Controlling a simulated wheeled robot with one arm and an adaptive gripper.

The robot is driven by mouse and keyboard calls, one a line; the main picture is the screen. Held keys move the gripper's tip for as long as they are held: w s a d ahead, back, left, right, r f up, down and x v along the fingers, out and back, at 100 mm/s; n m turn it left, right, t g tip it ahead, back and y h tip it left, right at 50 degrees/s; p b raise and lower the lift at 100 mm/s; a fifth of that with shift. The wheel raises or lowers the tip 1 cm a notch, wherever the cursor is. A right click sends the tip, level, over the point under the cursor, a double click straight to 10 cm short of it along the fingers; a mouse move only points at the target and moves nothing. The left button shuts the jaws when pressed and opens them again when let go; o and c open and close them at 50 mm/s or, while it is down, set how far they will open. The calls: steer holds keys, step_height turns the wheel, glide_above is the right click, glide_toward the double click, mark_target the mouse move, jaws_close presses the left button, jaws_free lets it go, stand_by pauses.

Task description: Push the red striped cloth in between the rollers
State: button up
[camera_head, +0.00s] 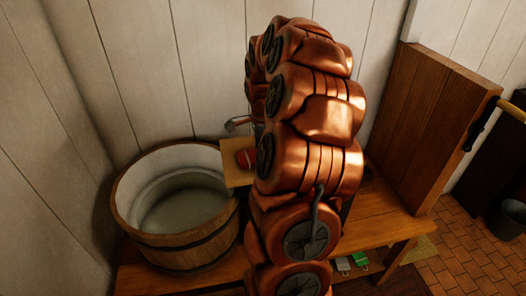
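A small patch of red (247,158) shows at the left edge of my arm, over a light wooden board (234,178). It may be the red striped cloth, but no stripes can be made out. The board is at the right rim of a round wooden tub (180,253). My copper-coloured arm stands across the middle of the view and hides what lies behind it. No rollers can be made out. My gripper and its fingers do not show, so its place relative to the cloth is hidden.
A curved metal piece (237,123) sticks out above the board. The tub stands on a wooden bench (385,229) against white plank walls. A tall wooden panel (426,125) stands at the right. Green and white items (351,262) lie below the bench. Brick floor is open at lower right.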

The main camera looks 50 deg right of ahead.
steer(key=o, duration=0.5)
steer(key=shift+o, duration=0.2)
steer(key=shift+r, duration=0.1)
step_height(320, 180, up, 12)
stand_by(0.3)
steer(key=s+a+f+n, duration=0.1)
steer(key=s+a+n, duration=0.2)
steer(key=a+n, duration=1.25)
steer(key=s+a+f+n+g, duration=0.1)
steer(key=s+a+f+n, duration=0.2)
steer(key=s+a, duration=0.5)
steer(key=s+a+f+n, duration=0.3)
steer(key=s+a+n, duration=0.3)
steer(key=s+a, duration=0.3)
steer(key=shift+a+f+g, duration=0.4)
steer(key=shift+a, duration=0.25)
